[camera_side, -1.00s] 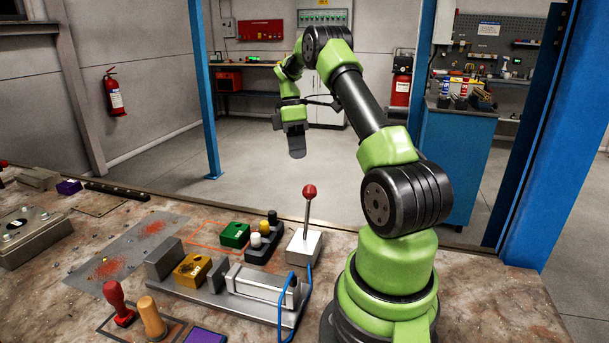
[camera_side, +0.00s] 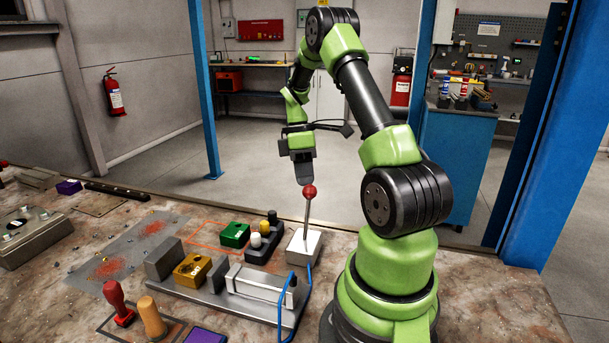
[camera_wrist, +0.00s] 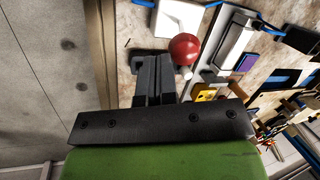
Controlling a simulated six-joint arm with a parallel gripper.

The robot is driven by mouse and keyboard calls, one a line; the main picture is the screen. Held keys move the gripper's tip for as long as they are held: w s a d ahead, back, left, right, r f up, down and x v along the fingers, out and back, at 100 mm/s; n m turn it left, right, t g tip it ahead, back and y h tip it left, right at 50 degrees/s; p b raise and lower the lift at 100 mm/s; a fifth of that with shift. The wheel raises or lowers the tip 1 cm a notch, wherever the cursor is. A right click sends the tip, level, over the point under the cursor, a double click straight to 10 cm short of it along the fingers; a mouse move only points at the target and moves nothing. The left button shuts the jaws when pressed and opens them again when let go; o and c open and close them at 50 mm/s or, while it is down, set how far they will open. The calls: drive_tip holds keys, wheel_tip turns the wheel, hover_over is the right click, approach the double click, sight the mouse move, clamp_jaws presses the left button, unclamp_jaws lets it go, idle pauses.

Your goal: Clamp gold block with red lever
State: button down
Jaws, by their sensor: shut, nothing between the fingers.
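The gold block (camera_side: 193,271) sits on the grey clamp fixture (camera_side: 215,299), between a fixed grey block (camera_side: 164,258) on its left and the clamp's moving jaw (camera_side: 233,277) on its right. A narrow gap shows between block and jaw. The red lever (camera_side: 309,192) stands nearly upright on a white box (camera_side: 304,246). My gripper (camera_side: 303,182) is shut and empty, its tips right by the red ball, slightly behind or left of it. In the wrist view, the red ball (camera_wrist: 184,49) is just right of my shut fingers (camera_wrist: 152,75); contact cannot be told.
A blue hose (camera_side: 308,290) runs from the box to the clamp. Red and tan handled stamps (camera_side: 117,301) stand at the front.

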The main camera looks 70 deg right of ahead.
drive_tip(key=a+r+h, duration=0.1)
drive_tip(key=a+h, duration=0.3)
drive_tip(key=a, duration=0.5)
drive_tip(key=shift+a, duration=0.35)
drive_tip(key=shift+m, duration=0.3)
idle(0.4)
